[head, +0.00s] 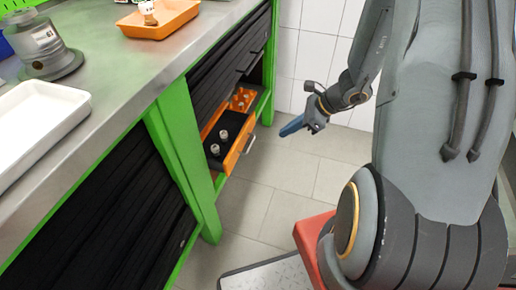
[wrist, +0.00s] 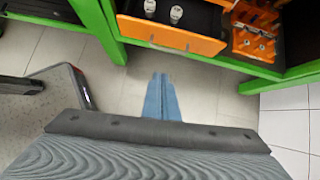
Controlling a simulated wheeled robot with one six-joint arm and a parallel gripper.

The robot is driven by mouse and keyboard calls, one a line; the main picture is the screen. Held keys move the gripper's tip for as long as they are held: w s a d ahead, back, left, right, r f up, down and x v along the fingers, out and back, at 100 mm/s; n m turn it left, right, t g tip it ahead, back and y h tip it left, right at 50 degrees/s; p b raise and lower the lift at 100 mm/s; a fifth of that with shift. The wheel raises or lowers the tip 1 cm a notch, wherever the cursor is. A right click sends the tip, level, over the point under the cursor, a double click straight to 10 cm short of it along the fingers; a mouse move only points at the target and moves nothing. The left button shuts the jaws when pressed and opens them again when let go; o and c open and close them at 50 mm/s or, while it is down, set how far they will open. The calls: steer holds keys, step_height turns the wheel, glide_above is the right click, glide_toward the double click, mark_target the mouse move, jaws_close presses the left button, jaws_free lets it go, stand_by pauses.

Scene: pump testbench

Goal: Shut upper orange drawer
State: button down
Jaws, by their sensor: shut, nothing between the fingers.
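The orange drawer (head: 236,150) is pulled out from under the green-framed workbench in the head view, with small pale round parts on its black inside and a metal handle on its front. In the wrist view its orange front (wrist: 172,36) is at the top, with two white cylindrical parts behind it. My gripper (head: 290,128) is shut and empty, to the right of the drawer and apart from it. In the wrist view the blue fingertips (wrist: 161,80) are together, pointing toward the drawer front with a gap of floor between.
An orange rack (wrist: 254,30) sits beside the drawer inside the bench. Green posts (head: 185,150) flank the opening, and black shutters cover other bays. A white tray (head: 78,96) and an orange tray (head: 190,12) are on the benchtop. Tiled floor (head: 290,180) is clear around my gripper.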

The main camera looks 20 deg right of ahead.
steer(key=w+r+b+x, duration=0.1)
steer(key=w+b+x, duration=0.1)
steer(key=x, duration=1.2)
steer(key=shift+m+b, duration=0.4)
steer(key=shift+b, duration=0.05)
steer(key=shift+w+a, duration=0.1)
steer(key=shift+w, duration=0.1)
